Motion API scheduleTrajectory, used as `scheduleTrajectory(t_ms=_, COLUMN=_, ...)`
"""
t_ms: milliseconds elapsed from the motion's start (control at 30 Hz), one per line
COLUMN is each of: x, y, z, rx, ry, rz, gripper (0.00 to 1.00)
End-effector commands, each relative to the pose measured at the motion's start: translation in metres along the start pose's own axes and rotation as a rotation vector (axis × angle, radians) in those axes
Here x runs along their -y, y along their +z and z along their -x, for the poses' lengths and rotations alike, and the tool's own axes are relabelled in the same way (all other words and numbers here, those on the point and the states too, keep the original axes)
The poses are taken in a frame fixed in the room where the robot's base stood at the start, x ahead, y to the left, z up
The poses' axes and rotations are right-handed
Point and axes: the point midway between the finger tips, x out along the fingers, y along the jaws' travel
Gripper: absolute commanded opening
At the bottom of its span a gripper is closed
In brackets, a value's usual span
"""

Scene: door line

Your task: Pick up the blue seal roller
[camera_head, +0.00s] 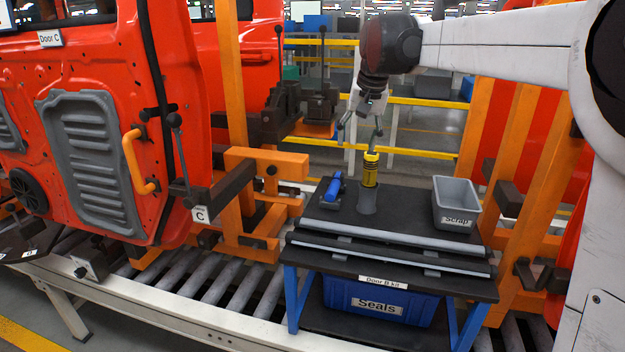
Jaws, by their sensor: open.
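The blue seal roller (333,189) lies on the dark top of the kit table (403,229), toward its back left. My gripper (358,138) is open and empty above the back of the table, higher than the roller and a little to its right. Its fingers point down and are spread apart. The right finger appears close to the top of a yellow and black tool (370,168); I cannot tell whether they touch. The roller is not hidden by the gripper.
A grey Scrap bin (455,205) is at the table's right. Two seal strips (390,250) lie along the front. An orange fixture (265,185) and red Door C (85,130) stand left.

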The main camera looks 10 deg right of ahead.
Motion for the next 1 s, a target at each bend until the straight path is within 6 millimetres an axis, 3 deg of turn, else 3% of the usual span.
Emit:
scheduleTrajectory(t_ms=33, x=0.003, y=-0.017, z=-0.006, rx=0.012, ry=0.000, rz=-0.010, gripper=0.51)
scheduleTrajectory(t_ms=200, x=0.009, y=-0.060, z=-0.029, rx=0.059, ry=0.000, rz=-0.045, gripper=0.51)
scheduleTrajectory(t_ms=500, x=0.016, y=-0.121, z=-0.086, rx=0.142, ry=0.001, rz=-0.105, gripper=0.51)
scheduleTrajectory(t_ms=800, x=0.015, y=-0.156, z=-0.147, rx=0.218, ry=0.004, rz=-0.161, gripper=0.51)
scheduleTrajectory(t_ms=1000, x=0.014, y=-0.163, z=-0.170, rx=0.245, ry=0.007, rz=-0.179, gripper=0.51)
